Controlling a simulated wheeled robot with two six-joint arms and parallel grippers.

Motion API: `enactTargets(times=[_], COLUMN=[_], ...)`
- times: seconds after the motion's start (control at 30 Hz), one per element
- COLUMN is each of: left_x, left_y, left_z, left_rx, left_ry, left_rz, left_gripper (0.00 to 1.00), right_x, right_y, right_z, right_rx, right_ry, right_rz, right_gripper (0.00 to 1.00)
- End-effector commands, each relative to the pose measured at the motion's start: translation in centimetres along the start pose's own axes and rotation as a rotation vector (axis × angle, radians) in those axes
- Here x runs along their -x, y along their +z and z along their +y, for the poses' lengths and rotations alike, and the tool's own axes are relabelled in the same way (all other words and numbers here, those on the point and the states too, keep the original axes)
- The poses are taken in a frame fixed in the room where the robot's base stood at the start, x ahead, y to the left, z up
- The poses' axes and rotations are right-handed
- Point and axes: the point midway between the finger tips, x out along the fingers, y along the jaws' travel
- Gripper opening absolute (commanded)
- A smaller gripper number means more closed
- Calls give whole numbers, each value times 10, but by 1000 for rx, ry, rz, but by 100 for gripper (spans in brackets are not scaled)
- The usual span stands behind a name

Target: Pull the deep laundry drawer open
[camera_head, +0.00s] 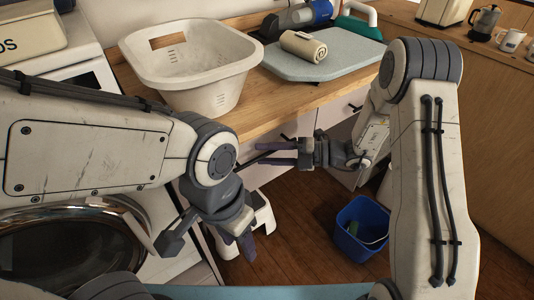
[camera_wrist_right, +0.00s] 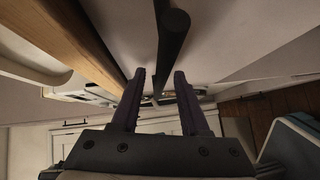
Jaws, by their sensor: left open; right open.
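White drawer fronts (camera_head: 262,172) sit under the wooden counter, partly hidden behind my arms. I cannot tell from the head view which front is the deep laundry drawer, or whether it stands out at all. My right gripper (camera_head: 262,153) is open in front of these fronts, its fingers pointing left. In the right wrist view, a dark bar handle (camera_wrist_right: 172,38) runs along a white front, its far part lining up between the open fingers (camera_wrist_right: 160,98). I cannot tell whether they touch it. My left gripper (camera_head: 210,243) is open and empty, lower down, near the washing machine.
A washer door (camera_head: 75,245) is at lower left. A white stool (camera_head: 262,212) and a blue bin (camera_head: 361,228) stand on the floor.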

Motion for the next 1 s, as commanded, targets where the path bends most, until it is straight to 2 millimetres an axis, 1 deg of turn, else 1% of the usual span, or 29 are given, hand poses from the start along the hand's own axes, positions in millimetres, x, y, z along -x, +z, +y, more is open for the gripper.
enactTargets(times=[0.03, 0.07, 0.1, 0.13, 1.0], left_x=[0, 0, 0, 0, 0], left_y=[0, 0, 0, 0, 0], left_z=[0, 0, 0, 0, 0], left_rx=[0, 0, 0, 0, 0], left_ry=[0, 0, 0, 0, 0], left_rz=[0, 0, 0, 0, 0], left_gripper=[50, 50, 50, 50, 50], right_x=[0, 0, 0, 0, 1], right_y=[0, 0, 0, 0, 0], right_z=[0, 0, 0, 0, -1], right_rx=[0, 0, 0, 0, 0], right_ry=[0, 0, 0, 0, -1], right_rz=[0, 0, 0, 0, -1], right_gripper=[37, 26, 10, 0, 0])
